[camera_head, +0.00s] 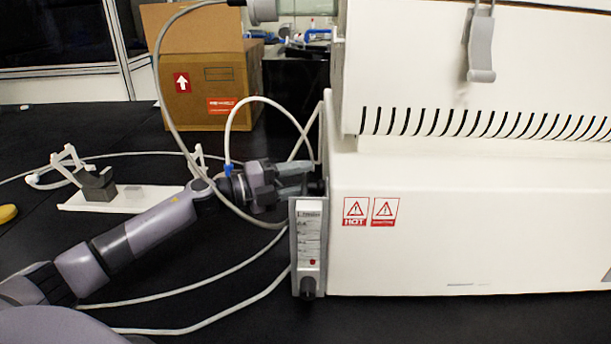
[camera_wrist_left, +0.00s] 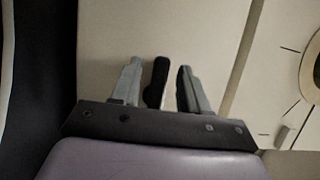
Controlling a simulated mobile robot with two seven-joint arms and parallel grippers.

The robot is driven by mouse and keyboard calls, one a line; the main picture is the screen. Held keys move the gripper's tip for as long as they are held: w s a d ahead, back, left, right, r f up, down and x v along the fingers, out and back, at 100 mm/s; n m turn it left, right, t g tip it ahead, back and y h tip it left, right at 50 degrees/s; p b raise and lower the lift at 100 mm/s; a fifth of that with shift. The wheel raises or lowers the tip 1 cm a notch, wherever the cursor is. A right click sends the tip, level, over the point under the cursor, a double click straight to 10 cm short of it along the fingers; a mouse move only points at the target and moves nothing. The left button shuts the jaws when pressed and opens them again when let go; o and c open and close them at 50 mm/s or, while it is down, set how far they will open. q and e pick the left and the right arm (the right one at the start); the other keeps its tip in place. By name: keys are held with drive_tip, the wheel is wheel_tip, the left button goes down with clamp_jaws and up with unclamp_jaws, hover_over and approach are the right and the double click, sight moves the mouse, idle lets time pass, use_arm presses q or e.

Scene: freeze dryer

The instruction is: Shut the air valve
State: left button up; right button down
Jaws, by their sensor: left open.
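The air valve seems to be the black handle on the left side of the white freeze dryer (camera_head: 470,245). In the left wrist view this black handle (camera_wrist_left: 156,84) stands between the two grey fingers of my left gripper (camera_wrist_left: 160,85), with a narrow gap visible on each side. In the head view my left gripper (camera_head: 300,178) reaches the machine's left side, just above the flow meter, and hides most of the handle. My left gripper is open around the handle. My right gripper is not in view.
A flow meter panel (camera_head: 309,245) with a black knob at its bottom is fixed at the machine's left front edge. Hoses (camera_head: 240,105) loop around my left arm. A cardboard box (camera_head: 205,85) stands behind. A white plate (camera_head: 125,202) with a dark clamp lies left on the black table.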

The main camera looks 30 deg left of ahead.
use_arm(q)
drive_tip(key=shift+x, duration=0.8)
clamp_jaws()
